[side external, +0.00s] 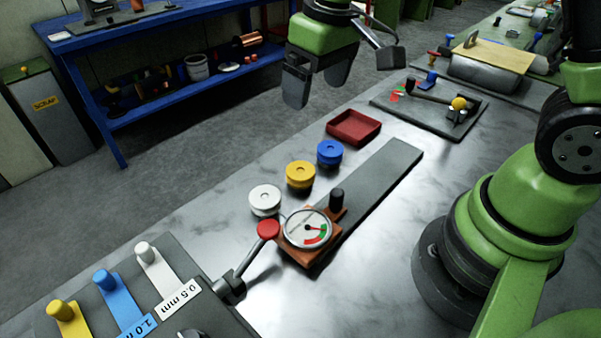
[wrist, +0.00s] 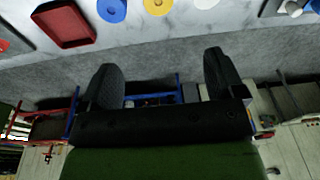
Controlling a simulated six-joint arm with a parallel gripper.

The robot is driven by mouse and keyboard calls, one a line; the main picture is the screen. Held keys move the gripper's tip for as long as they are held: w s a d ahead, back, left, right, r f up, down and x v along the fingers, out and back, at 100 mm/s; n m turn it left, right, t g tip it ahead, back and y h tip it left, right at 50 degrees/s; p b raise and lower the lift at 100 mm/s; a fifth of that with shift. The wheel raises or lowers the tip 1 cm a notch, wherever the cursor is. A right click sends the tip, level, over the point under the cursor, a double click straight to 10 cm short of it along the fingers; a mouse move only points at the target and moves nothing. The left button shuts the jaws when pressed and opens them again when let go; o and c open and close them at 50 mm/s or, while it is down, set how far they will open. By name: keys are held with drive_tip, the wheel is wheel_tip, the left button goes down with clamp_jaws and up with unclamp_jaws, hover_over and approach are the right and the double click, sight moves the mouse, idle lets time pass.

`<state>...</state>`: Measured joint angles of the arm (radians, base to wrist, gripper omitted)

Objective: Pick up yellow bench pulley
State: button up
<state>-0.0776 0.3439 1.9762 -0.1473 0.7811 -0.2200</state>
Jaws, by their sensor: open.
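The yellow bench pulley (side external: 300,175) stands flat on the metal bench, between a white pulley (side external: 265,199) and a blue pulley (side external: 330,152). In the wrist view the yellow pulley (wrist: 158,4) is at the top edge, partly cut off, with the blue one (wrist: 112,10) to its left and the white one (wrist: 206,2) to its right. My gripper (side external: 316,88) is open and empty, raised above and beyond the row of pulleys, apart from them. Its two fingers (wrist: 160,82) show spread in the wrist view, with floor and shelving behind them.
A red tray (side external: 354,127) sits beyond the blue pulley. A dial gauge (side external: 307,229) on a grey rail (side external: 392,165) stands close to the pulleys, with a red-knobbed lever (side external: 268,229). A peg board (side external: 190,262) is at front left. A blue workbench (side external: 150,35) stands across the aisle.

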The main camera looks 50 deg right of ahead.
drive_tip(key=n+g, duration=0.2)
hover_over(300, 170)
drive_tip(key=shift+h, duration=0.3)
drive_tip(key=f, duration=1.1)
drive_tip(key=shift+s+d+f, duration=0.15)
drive_tip(key=shift+s+f, duration=0.1)
drive_tip(key=shift+f, duration=0.05)
drive_tip(key=shift+w+f, duration=0.2)
drive_tip(key=shift+f, duration=2.95)
drive_tip(key=shift+c, duration=0.4)
drive_tip(key=c, duration=0.9)
